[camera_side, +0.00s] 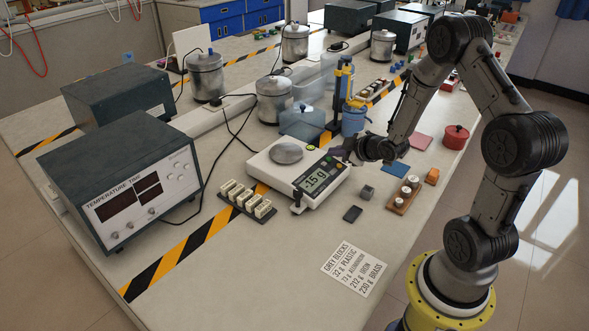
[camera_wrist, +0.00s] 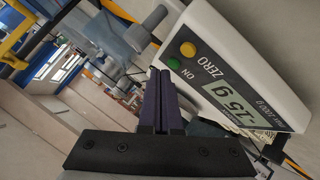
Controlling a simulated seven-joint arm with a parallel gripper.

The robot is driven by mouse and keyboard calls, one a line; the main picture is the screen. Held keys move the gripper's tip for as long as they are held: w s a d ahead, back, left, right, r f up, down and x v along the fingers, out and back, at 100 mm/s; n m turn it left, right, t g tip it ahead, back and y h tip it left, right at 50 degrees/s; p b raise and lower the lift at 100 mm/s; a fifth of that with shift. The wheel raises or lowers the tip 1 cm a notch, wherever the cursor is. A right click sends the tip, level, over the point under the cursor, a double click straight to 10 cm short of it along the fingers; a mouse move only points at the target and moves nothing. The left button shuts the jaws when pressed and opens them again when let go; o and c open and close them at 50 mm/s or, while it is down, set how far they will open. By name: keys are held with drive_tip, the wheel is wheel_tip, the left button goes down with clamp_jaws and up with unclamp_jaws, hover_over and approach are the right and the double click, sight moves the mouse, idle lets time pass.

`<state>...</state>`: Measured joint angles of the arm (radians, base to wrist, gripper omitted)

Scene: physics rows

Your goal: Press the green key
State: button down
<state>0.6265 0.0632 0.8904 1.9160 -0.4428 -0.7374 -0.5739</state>
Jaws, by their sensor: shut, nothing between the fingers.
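The green key (camera_wrist: 176,63) is a small round button on the front panel of the white scale (camera_wrist: 255,60), beside the word ON. A yellow-orange key (camera_wrist: 188,49) sits close to it, near the word ZERO. My gripper (camera_wrist: 158,72) has dark purple fingers pressed together with nothing between them. In the wrist view the fingertips are just left of and below the green key; contact cannot be told. In the side view my gripper (camera_side: 343,150) is low at the panel's far right end. The scale (camera_side: 262,170) also shows there, with an empty round pan (camera_side: 287,152).
A dark block (camera_side: 352,214), a grey-green block (camera_side: 367,192) and a wooden weight holder (camera_side: 404,195) lie to the right.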

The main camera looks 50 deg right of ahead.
sight(337, 165)
drive_tip(key=shift+r, duration=0.2)
drive_tip(key=r, duration=0.3)
drive_tip(key=s+r, duration=0.1)
drive_tip(key=r, duration=0.1)
drive_tip(key=shift+s+r, duration=0.1)
drive_tip(key=shift+r, duration=0.3)
idle(0.3)
